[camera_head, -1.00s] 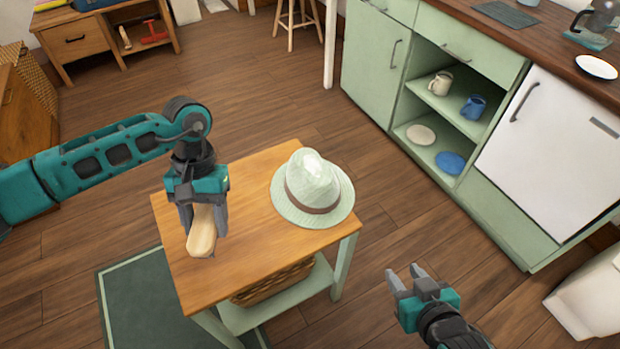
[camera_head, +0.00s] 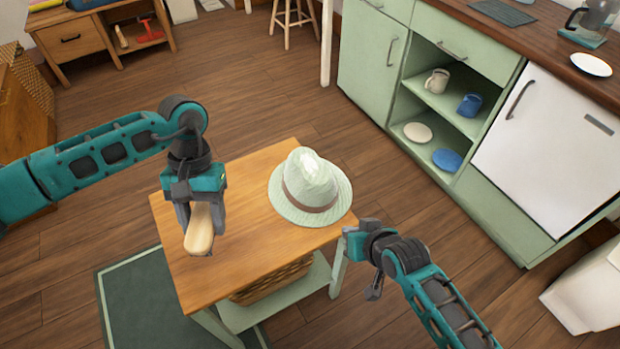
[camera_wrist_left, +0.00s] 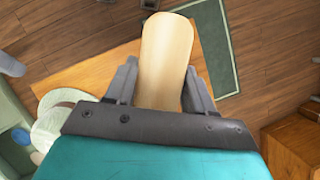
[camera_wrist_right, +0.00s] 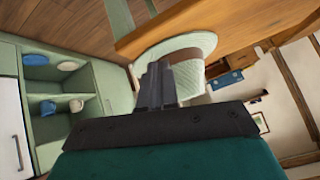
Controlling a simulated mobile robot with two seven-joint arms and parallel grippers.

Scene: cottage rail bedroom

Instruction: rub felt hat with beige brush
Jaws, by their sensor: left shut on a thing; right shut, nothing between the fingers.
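The pale green felt hat (camera_head: 309,180) with a brown band sits upright at the right back of the small wooden table (camera_head: 250,257). My left gripper (camera_head: 199,214) is shut on the beige brush (camera_head: 199,232) over the table's left part, apart from the hat. The brush also shows between the fingers in the left wrist view (camera_wrist_left: 166,58); its underside is hidden. My right gripper (camera_head: 356,241) is beside the table's right corner, just right of and nearer than the hat. In the right wrist view its fingers (camera_wrist_right: 157,85) are together and empty, with the hat (camera_wrist_right: 190,55) beyond them.
A wicker basket (camera_head: 272,280) lies on the table's lower shelf. A green cabinet (camera_head: 377,60) with mugs and plates stands at the right, beside a white-fronted unit (camera_head: 535,150). A green rug (camera_head: 150,310) lies on the floor. Table space between brush and hat is clear.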

